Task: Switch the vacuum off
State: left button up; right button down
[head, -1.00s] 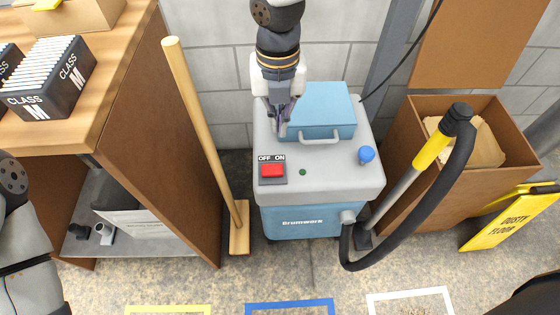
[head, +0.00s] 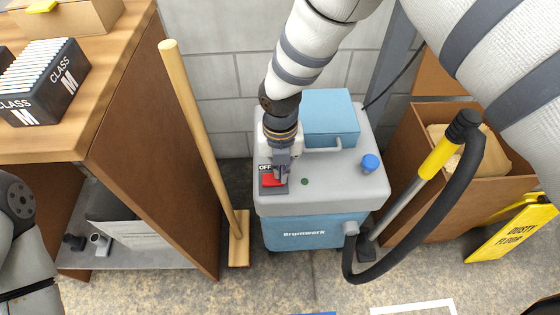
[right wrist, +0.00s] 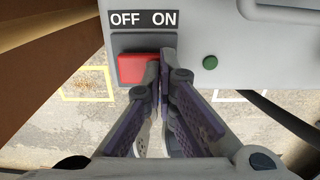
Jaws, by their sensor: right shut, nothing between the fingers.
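The grey and blue vacuum (head: 321,195) stands against the block wall in the head view. Its red rocker switch (head: 268,180) is at the front left of the grey top, under an OFF/ON label. In the right wrist view the red switch (right wrist: 136,69) lies below OFF, left of my fingertips. My right gripper (head: 281,177) is shut and empty, tips pointing down at the switch's right part, below ON; it also shows in the wrist view (right wrist: 166,56). I cannot tell whether it touches the rocker. A small dark green light (head: 305,181) is right of the switch. My left gripper is out of view.
A blue lid box (head: 330,115) with a handle and a blue knob (head: 370,163) are on the vacuum. A broom (head: 205,150) leans on the left cabinet. The hose (head: 440,220) and a cardboard box (head: 410,170) are at right, near a yellow sign (head: 505,235).

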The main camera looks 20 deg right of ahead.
jog(key=shift+d+f+y, duration=0.15)
jog(key=shift+f+y, duration=0.15)
jog(key=shift+y, duration=0.1)
jog(key=shift+w+a+r, duration=0.1)
jog(key=shift+a+r, duration=0.1)
jog(key=shift+a, duration=0.2)
jog(key=shift+w+a+r, duration=0.1)
jog(key=shift+a+r, duration=0.05)
jog(key=shift+a, duration=0.25)
